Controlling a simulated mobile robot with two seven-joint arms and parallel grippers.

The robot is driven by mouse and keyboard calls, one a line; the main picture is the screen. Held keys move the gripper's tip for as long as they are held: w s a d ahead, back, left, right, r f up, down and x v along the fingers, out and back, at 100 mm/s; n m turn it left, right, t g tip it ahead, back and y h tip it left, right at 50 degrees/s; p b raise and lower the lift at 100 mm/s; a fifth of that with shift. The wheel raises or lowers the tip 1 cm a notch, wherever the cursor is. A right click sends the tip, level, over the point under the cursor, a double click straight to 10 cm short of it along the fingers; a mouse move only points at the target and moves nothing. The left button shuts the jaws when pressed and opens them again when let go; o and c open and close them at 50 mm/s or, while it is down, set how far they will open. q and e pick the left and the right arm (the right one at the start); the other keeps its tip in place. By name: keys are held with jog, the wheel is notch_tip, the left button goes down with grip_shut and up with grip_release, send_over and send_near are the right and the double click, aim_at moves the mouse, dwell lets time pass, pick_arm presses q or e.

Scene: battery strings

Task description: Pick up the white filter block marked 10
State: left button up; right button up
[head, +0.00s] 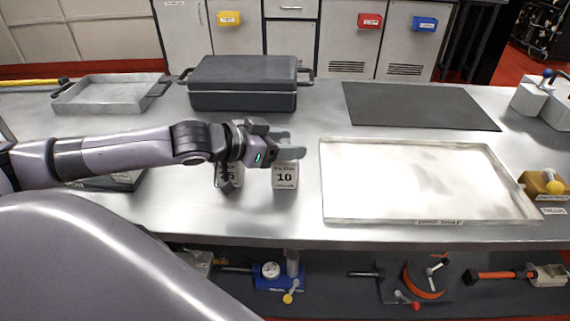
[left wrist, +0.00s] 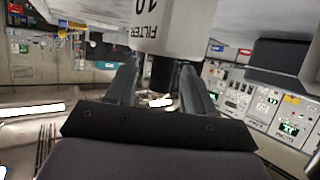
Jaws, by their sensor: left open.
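The white filter block marked 10 (head: 286,176) stands upright on the steel bench. My left gripper (head: 291,149) is at its top and hides its upper end in the head view. In the left wrist view the block (left wrist: 172,28) appears upside down, with a dark neck (left wrist: 161,76) between the two spread fingers of the left gripper (left wrist: 157,72). The fingers are open, one on each side of the neck; I cannot tell whether either touches it. My right gripper is not in view.
Another marked block (head: 224,178) stands just left, partly hidden by my gripper. A white drip tray (head: 421,222) lies to the right. A dark case (head: 243,100), a grey tray (head: 75,106) and a black mat (head: 415,105) lie behind. Tools sit on a lower shelf.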

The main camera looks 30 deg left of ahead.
pick_arm(q)
grip_shut()
